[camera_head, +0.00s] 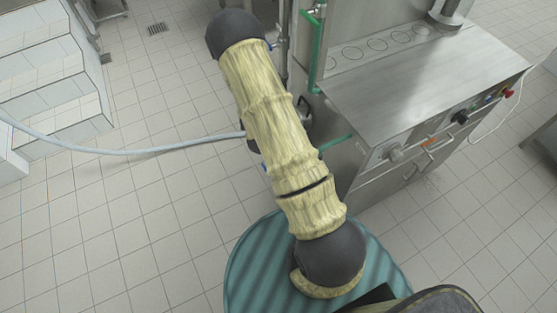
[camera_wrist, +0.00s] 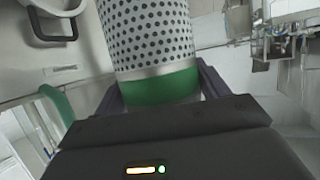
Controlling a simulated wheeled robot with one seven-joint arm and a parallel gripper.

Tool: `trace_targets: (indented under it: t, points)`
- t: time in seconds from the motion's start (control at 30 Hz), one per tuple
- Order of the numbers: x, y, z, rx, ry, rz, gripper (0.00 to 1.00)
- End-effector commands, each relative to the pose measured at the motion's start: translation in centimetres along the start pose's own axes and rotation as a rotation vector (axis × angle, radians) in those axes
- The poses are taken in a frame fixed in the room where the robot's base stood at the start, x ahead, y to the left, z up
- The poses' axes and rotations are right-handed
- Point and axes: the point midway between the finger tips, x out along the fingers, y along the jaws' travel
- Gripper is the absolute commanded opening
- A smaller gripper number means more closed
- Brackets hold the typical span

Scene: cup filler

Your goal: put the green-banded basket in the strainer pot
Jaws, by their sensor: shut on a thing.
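The green-banded basket (camera_wrist: 150,40) fills the upper middle of the wrist view. It is a pale cylinder with rows of dark holes, a plain rim and a green band (camera_wrist: 160,87) at its near end. My gripper (camera_wrist: 162,88) is shut on it, with one dark finger on each side of the green band. The basket's far end is cut off by the top of the picture. A pale round vessel with a dark handle (camera_wrist: 52,38) shows at the upper left of the wrist view; I cannot tell whether it is the strainer pot. My gripper and the basket do not show in the head view.
A steel machine (camera_head: 420,85) with a flat top, knobs and a row of rings stands at the upper right. White tiled steps (camera_head: 45,70) are at the upper left. A grey hose (camera_head: 150,151) runs from the left edge to my arm. Tiled floor lies open between them.

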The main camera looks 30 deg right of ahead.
Motion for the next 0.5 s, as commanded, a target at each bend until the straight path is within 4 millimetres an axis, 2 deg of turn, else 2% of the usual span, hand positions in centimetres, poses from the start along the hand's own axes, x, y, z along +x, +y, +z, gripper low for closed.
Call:
trace_targets:
  t: [0.03, 0.5]
  points:
    - [1.2, 0.5, 1.2, 0.013, 0.006, 0.028, 0.45]
    - [6.5, 5.2, 4.8, 0.129, 0.005, 0.306, 0.45]
